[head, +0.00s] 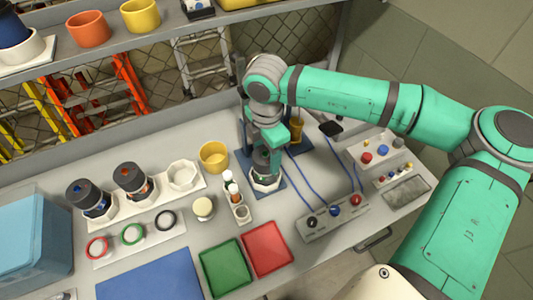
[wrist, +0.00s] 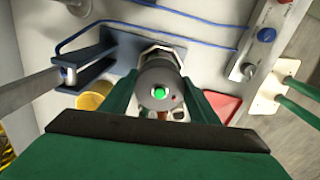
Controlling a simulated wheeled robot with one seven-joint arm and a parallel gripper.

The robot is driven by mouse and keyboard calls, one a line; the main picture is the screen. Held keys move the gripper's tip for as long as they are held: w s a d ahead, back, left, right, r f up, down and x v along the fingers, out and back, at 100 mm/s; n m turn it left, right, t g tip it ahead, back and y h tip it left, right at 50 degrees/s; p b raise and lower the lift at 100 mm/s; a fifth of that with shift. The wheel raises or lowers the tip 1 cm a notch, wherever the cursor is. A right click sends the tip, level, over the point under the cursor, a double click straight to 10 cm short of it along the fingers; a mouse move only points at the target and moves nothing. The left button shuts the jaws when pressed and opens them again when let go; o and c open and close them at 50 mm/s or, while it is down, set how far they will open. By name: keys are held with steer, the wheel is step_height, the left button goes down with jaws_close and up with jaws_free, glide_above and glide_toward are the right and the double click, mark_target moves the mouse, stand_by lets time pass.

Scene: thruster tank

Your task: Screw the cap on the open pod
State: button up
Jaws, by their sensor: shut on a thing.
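My gripper (wrist: 161,103) points down and is shut on a dark grey round cap with a green dot (wrist: 158,92), one green finger on each side of it. In the head view my gripper (head: 267,150) is over the blue stand (head: 276,189) in the middle of the bench. Under the cap, the pod in a white angular collar (head: 266,183) stands upright on this stand. The cap is in line with the pod, but I cannot tell whether their threads meet. My fingers and wrist hide much of the joint.
Two dark pods, with a blue (head: 91,199) and an orange (head: 133,182) mark, stand in a white rack beside an empty seat (head: 182,177). A yellow cup (head: 214,157) is close to my gripper. A control box (head: 334,217) with blue cables lies to the right. Green (head: 223,267) and red (head: 267,249) trays lie in front.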

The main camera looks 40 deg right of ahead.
steer(key=m, duration=0.7)
steer(key=shift+w, duration=0.1)
steer(key=shift+d, duration=0.1)
steer(key=o, duration=1.1)
steer(key=shift+c, duration=0.2)
